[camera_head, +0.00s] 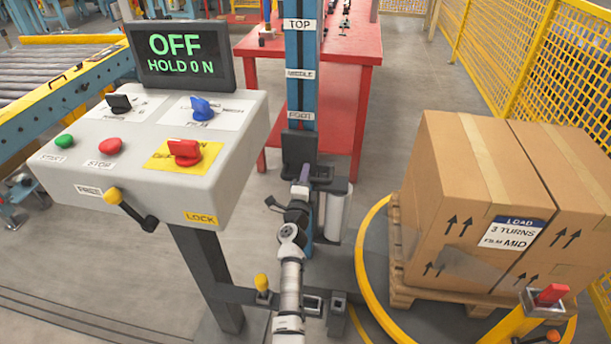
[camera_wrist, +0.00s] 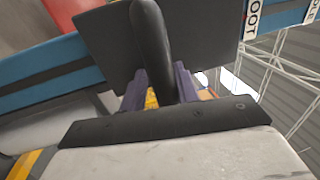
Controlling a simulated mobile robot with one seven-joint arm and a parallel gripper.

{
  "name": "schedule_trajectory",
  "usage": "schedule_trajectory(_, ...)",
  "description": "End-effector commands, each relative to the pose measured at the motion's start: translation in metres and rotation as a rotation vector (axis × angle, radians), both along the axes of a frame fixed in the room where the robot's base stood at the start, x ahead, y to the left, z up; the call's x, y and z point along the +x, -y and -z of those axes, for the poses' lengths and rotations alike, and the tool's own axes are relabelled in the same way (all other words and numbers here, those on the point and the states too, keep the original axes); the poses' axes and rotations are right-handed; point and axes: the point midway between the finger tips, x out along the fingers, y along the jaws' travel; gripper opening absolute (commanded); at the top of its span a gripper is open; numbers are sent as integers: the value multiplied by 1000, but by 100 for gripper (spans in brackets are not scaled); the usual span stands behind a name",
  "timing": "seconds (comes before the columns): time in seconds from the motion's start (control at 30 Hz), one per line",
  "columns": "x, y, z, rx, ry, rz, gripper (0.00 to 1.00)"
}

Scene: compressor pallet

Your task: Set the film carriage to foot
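The film carriage (camera_head: 298,146) is a black block on the blue mast (camera_head: 301,52). It sits just below the FOOT label (camera_head: 300,116), under the MIDDLE and TOP labels. A pale film roll (camera_head: 337,215) hangs at its right side. My gripper (camera_head: 302,180) is at the front of the carriage. In the wrist view, the purple fingers of my gripper (camera_wrist: 160,80) lie on both sides of the carriage's black handle (camera_wrist: 152,35) and appear closed on it. The carriage plate (camera_wrist: 208,32) is behind the handle. The lower handle is hidden by my gripper.
A grey control box (camera_head: 150,150) with knobs and an OFF / HOLD 0 N screen (camera_head: 181,53) stands left of my arm. A boxed load (camera_head: 470,200) on a pallet, inside a yellow ring (camera_head: 362,270), is at the right. A red table (camera_head: 345,85) stands behind the mast.

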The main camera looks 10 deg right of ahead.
Motion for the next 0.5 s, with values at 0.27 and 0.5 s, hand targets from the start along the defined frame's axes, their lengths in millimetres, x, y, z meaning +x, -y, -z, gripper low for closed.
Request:
schedule_trajectory(0.27,-1,-1,0,0,0,-1,29)
schedule_trajectory(0.5,-25,-10,3,-1,-1,-2,29)
